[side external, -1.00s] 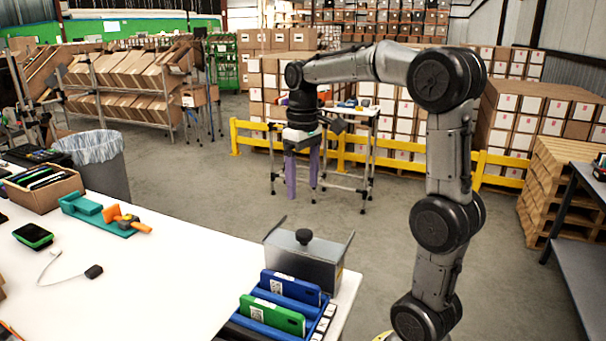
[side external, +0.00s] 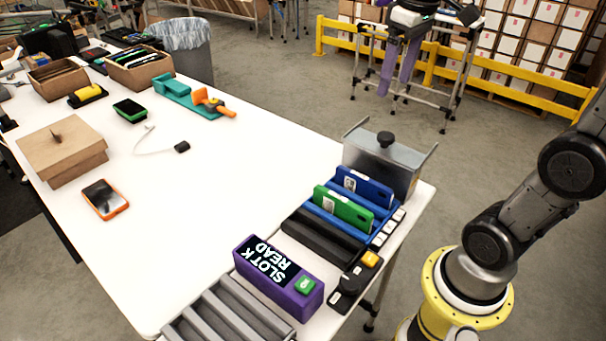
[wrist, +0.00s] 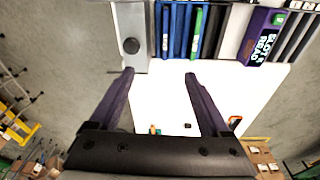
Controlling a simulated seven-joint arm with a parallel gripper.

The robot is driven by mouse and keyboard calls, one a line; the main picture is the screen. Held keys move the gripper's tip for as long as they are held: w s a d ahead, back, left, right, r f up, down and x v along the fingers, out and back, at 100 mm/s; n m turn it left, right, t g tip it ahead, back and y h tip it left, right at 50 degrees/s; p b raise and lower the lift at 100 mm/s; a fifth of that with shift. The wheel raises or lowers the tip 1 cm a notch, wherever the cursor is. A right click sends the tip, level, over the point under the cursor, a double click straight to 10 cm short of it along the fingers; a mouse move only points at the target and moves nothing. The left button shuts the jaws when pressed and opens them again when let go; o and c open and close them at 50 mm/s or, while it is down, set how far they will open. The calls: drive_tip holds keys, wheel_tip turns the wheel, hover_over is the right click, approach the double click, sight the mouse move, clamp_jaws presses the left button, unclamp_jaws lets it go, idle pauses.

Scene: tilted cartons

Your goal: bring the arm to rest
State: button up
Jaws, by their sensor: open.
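My gripper (side external: 400,68) hangs at the top of the side external view, past the far edge of the table and in front of the yellow rail. Its two purple fingers point down and stand apart, with nothing between them. The wrist view also shows my gripper (wrist: 160,75) open and empty, its fingers spread over the white table (wrist: 165,105). The upper part of my arm is cut off in the side external view.
The table's middle is mostly clear.

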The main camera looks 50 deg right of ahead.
drive_tip(key=s+a+f+n+t, duration=0.1)
drive_tip(key=s+a+f+t, duration=0.3)
drive_tip(key=s+a+f, duration=0.4)
drive_tip(key=shift+s+a+f, duration=0.2)
drive_tip(key=shift+s+f, duration=0.45)
drive_tip(key=shift+s, duration=0.15)
drive_tip(key=shift+c, duration=0.2)
idle(0.8)
